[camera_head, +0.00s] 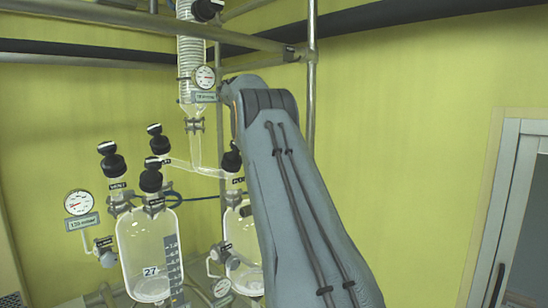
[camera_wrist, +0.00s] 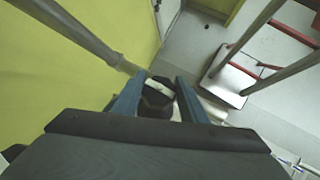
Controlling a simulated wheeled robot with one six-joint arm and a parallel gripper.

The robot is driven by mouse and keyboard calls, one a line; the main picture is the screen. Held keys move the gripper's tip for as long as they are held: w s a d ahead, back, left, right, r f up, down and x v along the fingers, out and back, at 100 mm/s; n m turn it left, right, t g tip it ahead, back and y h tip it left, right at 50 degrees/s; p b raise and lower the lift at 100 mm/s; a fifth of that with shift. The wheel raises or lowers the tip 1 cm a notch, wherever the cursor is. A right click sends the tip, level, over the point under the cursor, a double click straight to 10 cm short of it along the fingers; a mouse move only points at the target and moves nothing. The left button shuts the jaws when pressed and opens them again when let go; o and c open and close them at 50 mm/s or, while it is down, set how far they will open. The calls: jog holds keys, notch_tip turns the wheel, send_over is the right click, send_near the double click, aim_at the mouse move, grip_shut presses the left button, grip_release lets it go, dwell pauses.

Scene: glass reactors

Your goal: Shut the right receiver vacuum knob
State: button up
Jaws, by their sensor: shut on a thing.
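My gripper (camera_wrist: 166,80) shows in the wrist view, its two blue fingers on either side of a black knob (camera_wrist: 156,100) with a pale bar across its top. It is shut on this knob. In the head view my arm hides the gripper and the knob it holds. The right glass receiver (camera_head: 240,236) is partly hidden behind my arm. A black knob (camera_head: 232,161) with a partly covered label stands above it. I cannot read the held knob's label.
The left receiver (camera_head: 150,252), marked 27, has several black knobs above it and a round gauge (camera_head: 78,203) beside it. A glass column (camera_head: 191,65) and metal frame pipes (camera_head: 311,90) stand close to my arm. Open floor (camera_wrist: 262,112) shows in the wrist view.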

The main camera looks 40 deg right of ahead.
jog(key=o, duration=1.1)
jog(key=shift+c, duration=0.2)
jog(key=shift+h, duration=0.3)
